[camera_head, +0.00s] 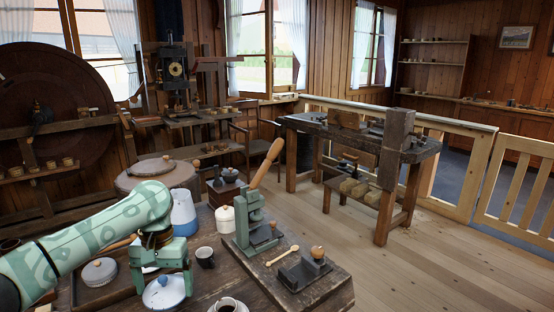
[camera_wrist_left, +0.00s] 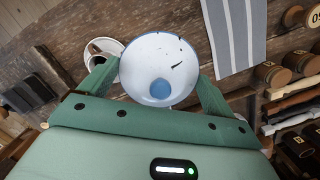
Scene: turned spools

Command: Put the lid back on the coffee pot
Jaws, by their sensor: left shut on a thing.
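A white round lid (camera_head: 165,293) with a blue rim and blue knob is at the lower left in the head view. It also shows in the left wrist view (camera_wrist_left: 152,50), lying between the fingers. My left gripper (camera_head: 160,282) is shut on the lid, from above. Whether anything lies directly under the lid is hidden. A tall pot (camera_head: 184,214), white above and blue below, stands on the table behind my left gripper and appears to be the coffee pot. Its mouth is not clear. My right gripper is not in view.
A dark mug (camera_head: 205,257) and a cup of coffee (camera_wrist_left: 103,48) stand nearby. A white canister (camera_head: 226,220) and a green lever press (camera_head: 250,222) are to the right. A striped cloth (camera_wrist_left: 234,35) lies beside the lid.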

